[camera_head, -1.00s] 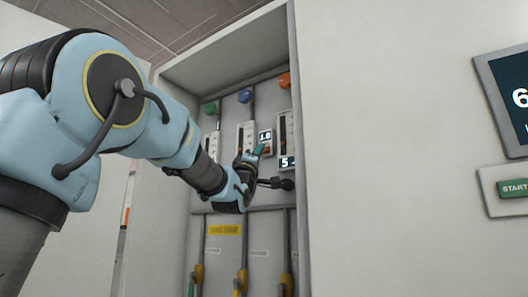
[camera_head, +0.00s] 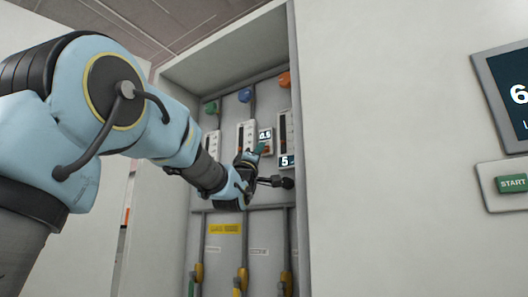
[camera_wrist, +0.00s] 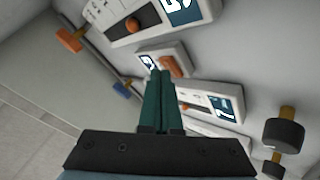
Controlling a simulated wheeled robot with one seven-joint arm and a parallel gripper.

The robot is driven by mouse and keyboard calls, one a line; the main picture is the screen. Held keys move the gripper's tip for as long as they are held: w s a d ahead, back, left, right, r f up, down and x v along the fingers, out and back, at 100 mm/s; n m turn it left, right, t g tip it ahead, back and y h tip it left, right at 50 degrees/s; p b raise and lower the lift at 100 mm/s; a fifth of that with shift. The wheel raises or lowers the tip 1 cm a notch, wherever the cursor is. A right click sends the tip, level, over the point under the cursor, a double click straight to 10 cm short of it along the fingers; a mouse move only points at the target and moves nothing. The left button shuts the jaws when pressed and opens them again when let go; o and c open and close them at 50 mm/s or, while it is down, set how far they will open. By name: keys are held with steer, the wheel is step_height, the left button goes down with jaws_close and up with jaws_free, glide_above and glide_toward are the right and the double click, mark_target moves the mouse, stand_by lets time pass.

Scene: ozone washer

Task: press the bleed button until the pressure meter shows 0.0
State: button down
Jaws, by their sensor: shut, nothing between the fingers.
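The pressure meter (camera_head: 265,135) is a small dark display on the cabinet's back wall and seems to read 0.5. In the wrist view, a small white panel carries a display (camera_wrist: 147,62), only partly readable, and an orange button (camera_wrist: 172,66) that looks like the bleed button. My gripper (camera_head: 260,151) is at this panel, just below the meter. Its green fingers are shut and empty in the wrist view (camera_wrist: 160,73). Their tips reach the panel right beside the orange button and partly overlap it. I cannot tell whether they touch or press it.
White gauge panels with displays stand on both sides, one close to my fingers (camera_wrist: 200,100). Dark knobs (camera_wrist: 284,135) stick out nearby. Valves with blue (camera_head: 245,95) and orange (camera_head: 284,80) handles sit above. The cabinet's right wall (camera_head: 350,180) is close to my gripper.

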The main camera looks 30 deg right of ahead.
steer(key=shift+s+a+b, duration=0.3)
steer(key=shift+a+b, duration=0.1)
steer(key=shift+a, duration=0.1)
steer(key=shift+a+f, duration=0.1)
steer(key=s+a+b, duration=0.1)
steer(key=a+b, duration=0.1)
steer(key=s+a+b, duration=0.1)
steer(key=a, duration=0.1)
steer(key=shift+s+a+b, duration=0.1)
steer(key=shift+s+b, duration=0.1)
steer(key=shift+b, duration=0.2)
stand_by(0.6)
